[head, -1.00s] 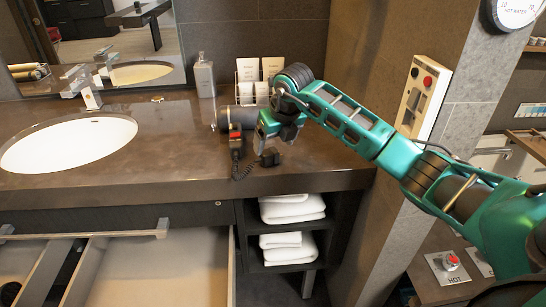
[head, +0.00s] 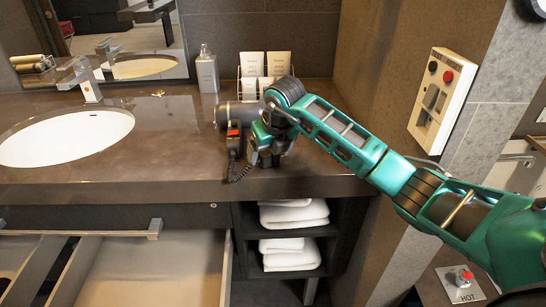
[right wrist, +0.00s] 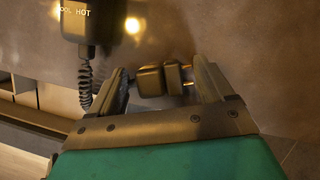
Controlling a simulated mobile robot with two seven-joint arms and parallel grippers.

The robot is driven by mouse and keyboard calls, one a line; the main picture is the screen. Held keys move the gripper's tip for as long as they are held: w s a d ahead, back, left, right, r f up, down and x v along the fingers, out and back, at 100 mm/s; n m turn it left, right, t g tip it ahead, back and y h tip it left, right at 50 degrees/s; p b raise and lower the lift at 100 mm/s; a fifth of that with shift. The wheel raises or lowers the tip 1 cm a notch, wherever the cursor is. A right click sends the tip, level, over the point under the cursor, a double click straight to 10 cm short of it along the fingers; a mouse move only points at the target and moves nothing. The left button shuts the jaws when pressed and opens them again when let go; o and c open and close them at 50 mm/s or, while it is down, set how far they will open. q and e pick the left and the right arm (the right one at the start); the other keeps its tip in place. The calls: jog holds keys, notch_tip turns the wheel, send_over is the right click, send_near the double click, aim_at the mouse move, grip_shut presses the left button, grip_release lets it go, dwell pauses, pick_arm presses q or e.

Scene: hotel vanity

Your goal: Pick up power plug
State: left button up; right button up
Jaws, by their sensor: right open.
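The power plug (right wrist: 152,80) is black, with two metal prongs pointing right in the right wrist view. It lies on the brown counter (head: 168,150) near the front edge, between the two fingers of my right gripper (right wrist: 165,84). The jaws are open, one finger on each side of it; I cannot tell whether either touches it. In the head view my right gripper (head: 265,155) is low over the counter and mostly hides the plug. A coiled black cord (right wrist: 86,82) runs from the hair dryer (head: 233,140) toward the plug. My left gripper is not in view.
The hair dryer lies just left of my right gripper. A sink (head: 65,138) is at the left, and a bottle (head: 207,72) and a card rack (head: 265,70) stand behind. An open drawer (head: 150,265) and shelved towels (head: 293,215) are below the counter edge.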

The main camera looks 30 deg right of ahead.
jog(key=shift+f, duration=0.25)
jog(key=shift+c, duration=0.3)
jog(key=shift+c, duration=0.8)
jog(key=c, duration=0.9)
jog(key=shift+r, duration=0.25)
